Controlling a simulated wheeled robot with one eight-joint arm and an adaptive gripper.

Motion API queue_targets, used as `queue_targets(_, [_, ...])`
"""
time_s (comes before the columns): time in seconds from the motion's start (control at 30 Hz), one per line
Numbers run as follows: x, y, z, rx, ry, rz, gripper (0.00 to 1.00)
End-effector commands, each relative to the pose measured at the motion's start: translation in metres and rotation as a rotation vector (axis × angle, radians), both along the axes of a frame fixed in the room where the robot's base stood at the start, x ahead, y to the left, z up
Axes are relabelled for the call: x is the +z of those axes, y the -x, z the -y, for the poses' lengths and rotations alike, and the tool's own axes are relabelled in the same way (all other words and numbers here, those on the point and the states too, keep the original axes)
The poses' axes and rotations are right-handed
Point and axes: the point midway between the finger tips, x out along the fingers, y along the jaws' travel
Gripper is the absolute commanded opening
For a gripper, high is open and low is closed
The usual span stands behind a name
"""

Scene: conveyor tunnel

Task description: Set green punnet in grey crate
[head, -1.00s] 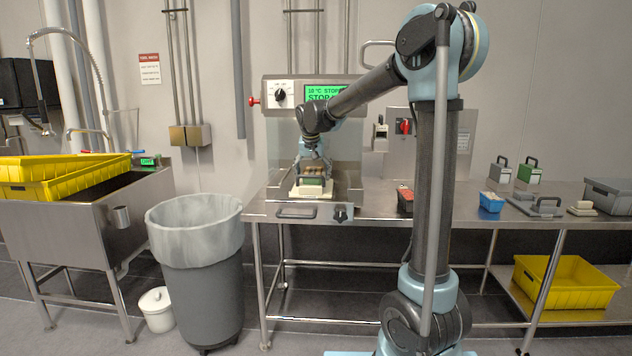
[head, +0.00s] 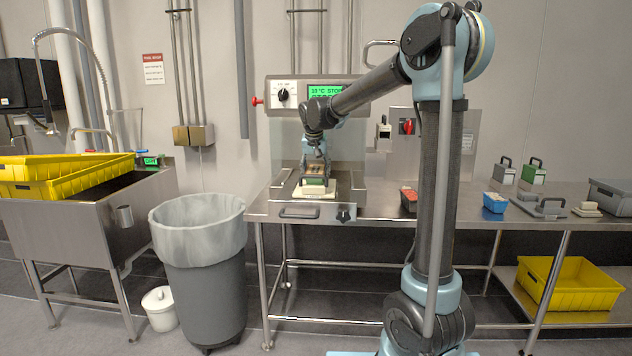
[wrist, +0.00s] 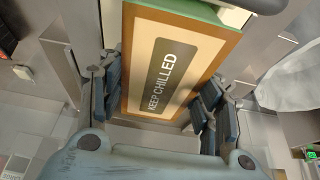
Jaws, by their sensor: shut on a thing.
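The green punnet (head: 315,181) is at the left end of the steel bench, just above or on a pale block; I cannot tell if they touch. My gripper (head: 316,170) comes down over it from above. In the wrist view the punnet's tan top (wrist: 175,65), labelled "KEEP CHILLED", lies between the fingers of my gripper (wrist: 163,105), which are shut on it. A green edge shows at its far side. The grey crate (head: 612,196) stands at the far right end of the bench; its inside is hidden.
A dark punnet with red contents (head: 408,201) and a blue punnet (head: 494,203) stand on the bench towards the crate. Handled blocks (head: 533,173) and a flat handled plate (head: 541,207) are near the crate. A lined bin (head: 198,270) stands at left.

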Motion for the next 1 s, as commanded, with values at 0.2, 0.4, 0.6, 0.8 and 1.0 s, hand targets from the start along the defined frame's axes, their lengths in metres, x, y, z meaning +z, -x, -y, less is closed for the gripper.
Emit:
queue_targets(0.2, [0.008, 0.000, 0.000, 0.000, 0.000, 0.000, 0.16])
queue_targets(0.4, [0.014, 0.000, 0.000, 0.000, 0.000, 0.000, 0.16])
queue_targets(0.6, [0.020, 0.000, 0.000, 0.000, 0.000, 0.000, 0.16])
queue_targets(0.8, [0.023, 0.000, 0.000, 0.000, 0.000, 0.001, 0.16])
queue_targets(1.0, [0.024, -0.001, 0.000, 0.000, 0.000, 0.002, 0.16])
